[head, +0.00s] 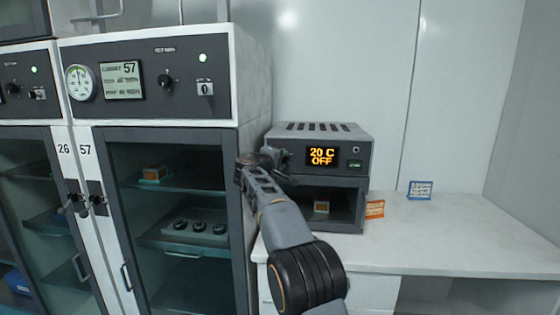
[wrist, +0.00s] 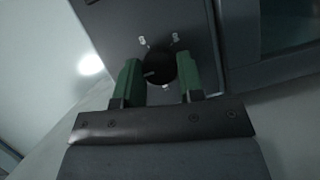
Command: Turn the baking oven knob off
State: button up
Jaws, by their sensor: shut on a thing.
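The baking oven (head: 352,187) is a small dark grey box on the white bench, with a lit orange display (head: 322,156) reading "20 C OFF". My arm reaches to the left part of its front panel, and my gripper (head: 284,158) covers the knob there in the head view. In the wrist view the round black knob (wrist: 160,68) sits between the two green fingers of my gripper (wrist: 158,78). The gripper is shut on the knob. Small pale marks surround the knob on the panel.
Tall cabinets with glass doors stand at left, one labelled 57 (head: 180,78). An orange card (head: 375,209) and a blue card (head: 420,190) stand on the white bench (head: 460,225). The bench right of the oven is mostly clear.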

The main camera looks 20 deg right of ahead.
jog(key=o, duration=0.9)
jog(key=b+v, duration=0.2)
jog(key=v, duration=1.1)
jog(key=shift+s+a+b, duration=0.25)
jog(key=shift+a+b, duration=0.05)
jog(key=shift+b, duration=0.05)
